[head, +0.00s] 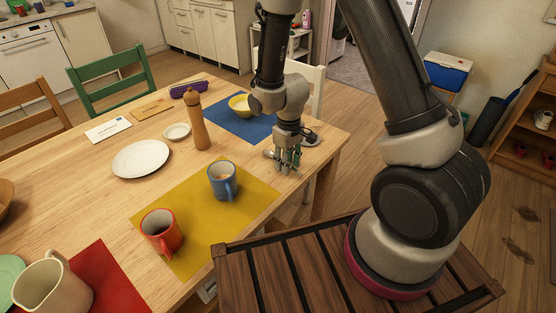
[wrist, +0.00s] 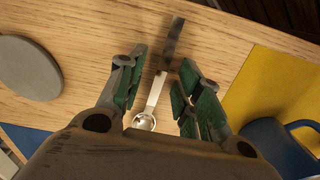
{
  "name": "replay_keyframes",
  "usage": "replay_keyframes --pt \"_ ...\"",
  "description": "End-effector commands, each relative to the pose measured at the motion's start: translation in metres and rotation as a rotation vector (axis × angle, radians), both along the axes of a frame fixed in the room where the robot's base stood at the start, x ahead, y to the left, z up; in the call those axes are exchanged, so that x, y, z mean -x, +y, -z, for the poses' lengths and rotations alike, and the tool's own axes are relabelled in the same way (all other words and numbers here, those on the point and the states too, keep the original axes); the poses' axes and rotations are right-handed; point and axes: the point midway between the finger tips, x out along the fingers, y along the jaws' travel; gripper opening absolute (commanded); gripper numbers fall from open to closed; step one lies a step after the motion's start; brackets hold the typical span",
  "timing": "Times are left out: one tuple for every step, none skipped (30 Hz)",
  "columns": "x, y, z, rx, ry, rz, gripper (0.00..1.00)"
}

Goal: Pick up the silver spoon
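The silver spoon (wrist: 156,93) lies on the wooden table in the wrist view, its round bowl toward my gripper's palm and its handle pointing away. A dark strip continues in line with the handle; I cannot tell whether it is part of the spoon. My gripper (wrist: 160,82) is open, with one green-padded finger on each side of the spoon and visible gaps between. In the head view my gripper (head: 287,166) points down at the table's right edge, low over the surface. The spoon is mostly hidden there by the fingers.
A blue mug (head: 222,184) and a red mug (head: 160,235) stand on the yellow mat (head: 200,245) near my gripper. A grey disc (wrist: 26,68) lies left of it in the wrist view.

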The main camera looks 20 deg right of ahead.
Motion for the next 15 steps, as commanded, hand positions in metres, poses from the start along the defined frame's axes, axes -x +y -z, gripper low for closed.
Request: replay_keyframes --pt "-0.0002 0.0001 0.0006 0.0 -0.001 0.0 0.35" --pt "-0.0003 0.0001 0.0005 0.0 -0.001 0.0 0.35" --pt "-0.0003 0.0001 0.0004 0.0 -0.001 0.0 0.35" --pt "-0.0003 0.0001 0.0003 0.0 -0.001 0.0 0.35" --pt "-0.0003 0.0001 0.0003 0.0 -0.001 0.0 0.35" --pt "-0.0002 0.0 0.0002 0.0 -0.001 0.0 0.33" --pt "-0.0002 0.0 0.0002 0.0 -0.001 0.0 0.28" --pt "-0.0002 0.0 0.0002 0.0 -0.001 0.0 0.22" --pt "-0.0002 0.0 0.0001 0.0 -0.001 0.0 0.15" --pt "-0.0002 0.0 0.0001 0.0 -0.001 0.0 0.09" --pt "-0.0002 0.0 0.0001 0.0 -0.001 0.0 0.04" --pt "-0.0001 0.0 0.0001 0.0 -0.001 0.0 0.0" --pt "-0.0001 0.0 0.0 0.0 -0.001 0.0 0.0" --pt "-0.0002 0.0 0.0 0.0 -0.001 0.0 0.0" --pt "-0.0002 0.0 0.0 0.0 -0.001 0.0 0.0"
